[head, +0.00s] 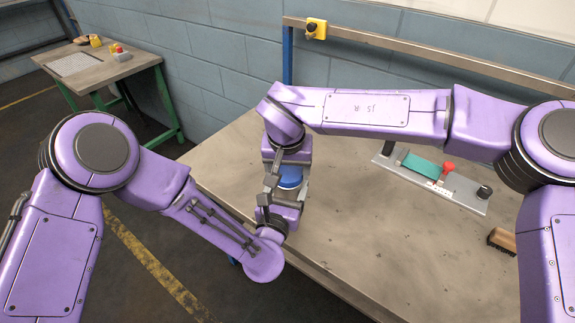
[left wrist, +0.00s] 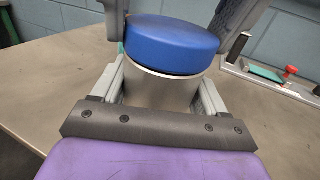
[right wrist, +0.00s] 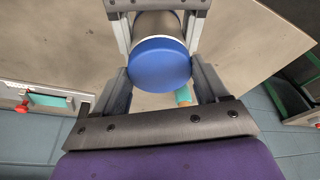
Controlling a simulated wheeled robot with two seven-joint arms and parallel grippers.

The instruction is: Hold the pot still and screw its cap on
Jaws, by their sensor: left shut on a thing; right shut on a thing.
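The pot (left wrist: 165,92) is a silver cylinder standing upright above the bench. The blue cap (left wrist: 172,42) sits on its top, with a thin dark line between cap and pot; whether the thread is engaged cannot be seen. My left gripper (left wrist: 160,95) is shut around the pot's sides. My right gripper (right wrist: 160,74) comes from above and is shut on the cap (right wrist: 160,64), one finger on each side. In the head view the cap (head: 290,177) shows between the two grippers, and the pot is mostly hidden by my arms.
A metal fixture (head: 465,197) with a teal block (head: 421,166) and a red knob (head: 448,167) lies on the right. A brush (head: 502,241) is at the far right. A side table (head: 90,70) stands at the back left.

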